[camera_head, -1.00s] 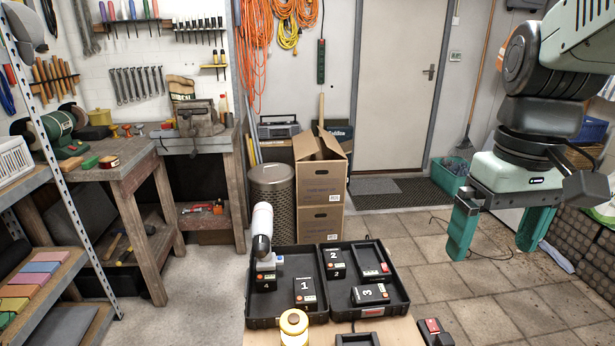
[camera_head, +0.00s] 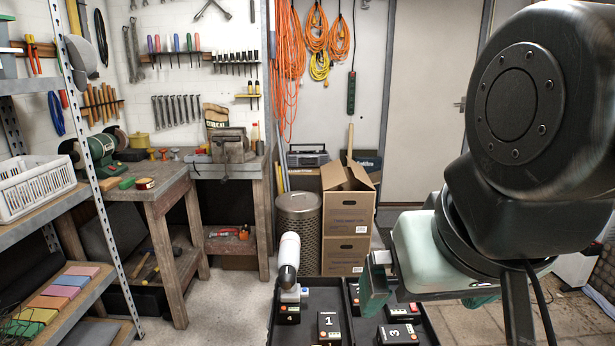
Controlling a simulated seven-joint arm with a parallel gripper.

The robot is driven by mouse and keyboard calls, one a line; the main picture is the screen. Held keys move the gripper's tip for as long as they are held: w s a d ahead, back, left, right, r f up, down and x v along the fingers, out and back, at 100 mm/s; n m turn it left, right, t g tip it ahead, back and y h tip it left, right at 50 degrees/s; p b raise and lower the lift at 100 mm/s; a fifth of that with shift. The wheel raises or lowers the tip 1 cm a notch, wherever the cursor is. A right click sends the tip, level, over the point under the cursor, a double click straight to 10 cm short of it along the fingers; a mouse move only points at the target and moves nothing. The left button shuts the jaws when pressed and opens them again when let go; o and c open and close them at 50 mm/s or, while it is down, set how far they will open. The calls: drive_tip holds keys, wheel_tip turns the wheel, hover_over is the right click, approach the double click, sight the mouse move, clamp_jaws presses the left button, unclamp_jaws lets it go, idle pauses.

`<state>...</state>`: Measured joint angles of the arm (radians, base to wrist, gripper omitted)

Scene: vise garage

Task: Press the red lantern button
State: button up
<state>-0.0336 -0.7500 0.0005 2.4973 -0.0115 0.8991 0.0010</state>
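A white cylinder with a dark end (camera_head: 288,262) stands tilted over the battery marked 4 (camera_head: 287,313) in the black case. It may be the lantern; I cannot make out a red button on it. My gripper (camera_head: 424,306) hangs over the right part of the case, to the right of the cylinder and apart from it. One green finger shows at its left, and part of the other shows under the wrist. The fingers are apart, and I see nothing between them. My large dark arm link covers the right side of the view.
The black case (camera_head: 273,322) also holds packs marked 1 (camera_head: 328,322) and 3 (camera_head: 398,334). Cardboard boxes (camera_head: 347,215) and a metal bin (camera_head: 298,232) stand behind it. A workbench (camera_head: 155,193) and shelves (camera_head: 55,240) stand left.

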clamp_jaws()
idle(0.5)
idle(1.2)
